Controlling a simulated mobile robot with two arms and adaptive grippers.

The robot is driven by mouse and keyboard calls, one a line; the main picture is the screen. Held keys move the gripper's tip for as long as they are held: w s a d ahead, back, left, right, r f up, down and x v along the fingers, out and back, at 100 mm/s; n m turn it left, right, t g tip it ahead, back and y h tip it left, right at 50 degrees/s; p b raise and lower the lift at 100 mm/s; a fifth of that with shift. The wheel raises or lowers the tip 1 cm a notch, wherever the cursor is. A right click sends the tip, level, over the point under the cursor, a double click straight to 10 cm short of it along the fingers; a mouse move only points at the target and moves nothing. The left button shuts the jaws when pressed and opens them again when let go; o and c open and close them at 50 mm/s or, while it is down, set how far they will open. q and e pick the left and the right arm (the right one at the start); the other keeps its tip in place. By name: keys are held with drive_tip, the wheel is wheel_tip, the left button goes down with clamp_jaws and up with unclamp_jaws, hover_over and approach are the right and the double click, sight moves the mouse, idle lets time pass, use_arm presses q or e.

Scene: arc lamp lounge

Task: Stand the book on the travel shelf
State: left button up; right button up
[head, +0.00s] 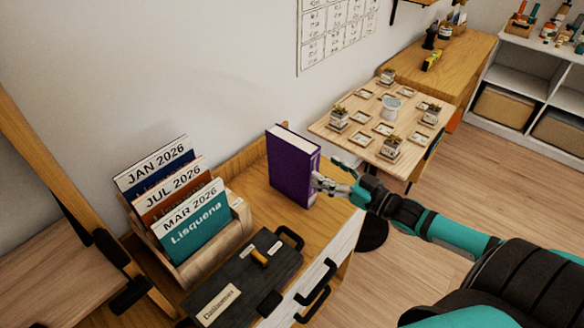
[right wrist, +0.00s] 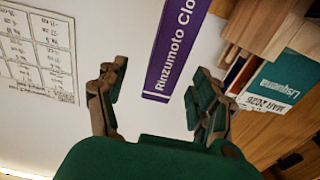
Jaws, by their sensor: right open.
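A purple book (head: 291,170) with pale page edges stands upright on the wooden cabinet top (head: 262,215) near the wall. My right gripper (head: 334,174) is open beside the book's right side, with its fingers close to the spine. In the right wrist view, the book's spine (right wrist: 177,45), lettered "Rinzumoto Clo", shows ahead of and between the open fingers (right wrist: 157,75). Whether a finger touches the book I cannot tell. My left gripper is not in view. I cannot tell which surface is the travel shelf; no such label is readable.
A wooden holder (head: 240,222) with dated folders stands left of the book. A dark box (head: 225,283) labelled "Dalloumea" lies in front, near the black drawer handles (head: 318,280). A small table (head: 335,124) with potted plants stands behind right. A white shelf unit (head: 512,60) is farther back.

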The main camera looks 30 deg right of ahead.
sight(316, 165)
drive_tip(key=x, duration=0.5)
drive_tip(key=shift+w, duration=0.1)
drive_tip(key=shift+w+a+p, duration=0.3)
drive_tip(key=shift+w+p, duration=0.15)
drive_tip(key=p+x, duration=0.1)
drive_tip(key=x, duration=0.2)
drive_tip(key=shift+w+a, duration=0.1)
drive_tip(key=shift+a, duration=0.2)
drive_tip(key=shift+w+a+f, duration=0.15)
drive_tip(key=shift+w+a, duration=0.05)
drive_tip(key=shift+w, duration=0.25)
drive_tip(key=shift+s, duration=0.1)
clamp_jaws()
drive_tip(key=shift+r, duration=0.2)
